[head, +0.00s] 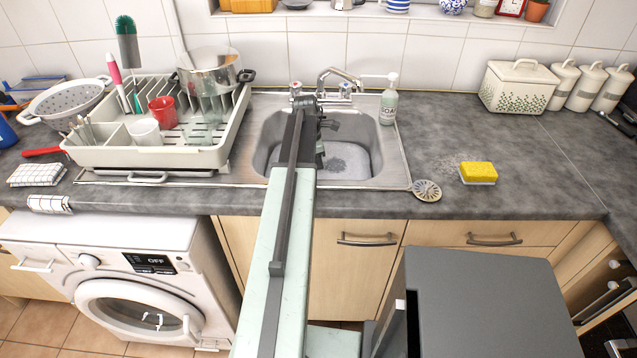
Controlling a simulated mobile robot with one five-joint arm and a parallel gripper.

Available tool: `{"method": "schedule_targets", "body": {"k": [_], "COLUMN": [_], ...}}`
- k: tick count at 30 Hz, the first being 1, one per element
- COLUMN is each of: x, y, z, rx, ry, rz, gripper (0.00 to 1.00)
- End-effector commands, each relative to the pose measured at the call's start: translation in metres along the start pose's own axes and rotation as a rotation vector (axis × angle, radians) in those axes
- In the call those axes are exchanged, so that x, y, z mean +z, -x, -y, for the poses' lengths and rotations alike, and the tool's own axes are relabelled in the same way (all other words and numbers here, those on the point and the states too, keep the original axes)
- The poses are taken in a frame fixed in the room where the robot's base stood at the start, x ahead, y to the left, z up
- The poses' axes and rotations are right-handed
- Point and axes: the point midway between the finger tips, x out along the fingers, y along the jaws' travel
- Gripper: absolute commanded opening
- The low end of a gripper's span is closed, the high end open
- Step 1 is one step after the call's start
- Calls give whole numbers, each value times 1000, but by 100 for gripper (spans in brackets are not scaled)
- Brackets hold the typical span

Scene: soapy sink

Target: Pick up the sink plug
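The sink plug (427,190) looks like a round, pale metal disc with a slotted top. It lies on the grey worktop at the front right corner of the sink's metal surround. My arm reaches forward over the sink (384,158), and my gripper (325,133) is at its far end above the basin. The gripper is to the left of the plug and farther back, clearly apart from it. The gripper is dark and small here, partly hidden by the arm, so its opening does not show. The arm also hides part of the basin.
A yellow sponge (478,173) lies right of the plug. A soap bottle (389,104) stands at the sink's back right, beside the tap (340,80). A loaded dish rack (230,135) fills the left side. The worktop (535,165) right of the sponge is clear.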

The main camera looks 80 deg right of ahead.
Motion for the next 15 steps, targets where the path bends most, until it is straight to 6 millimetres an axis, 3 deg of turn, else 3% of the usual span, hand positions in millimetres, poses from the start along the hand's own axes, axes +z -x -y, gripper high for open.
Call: {"method": "schedule_targets", "body": {"k": [1,3,10,14,15], "x": [-1,-1,0,0,0], "y": [-18,-25,-21,-21,-21], "z": [0,0,0,0,0], "rx": [0,0,0,0,0], "ry": [0,0,0,0,0], "rz": [0,0,0,0,0], "gripper": [40,40,40,4,0]}}
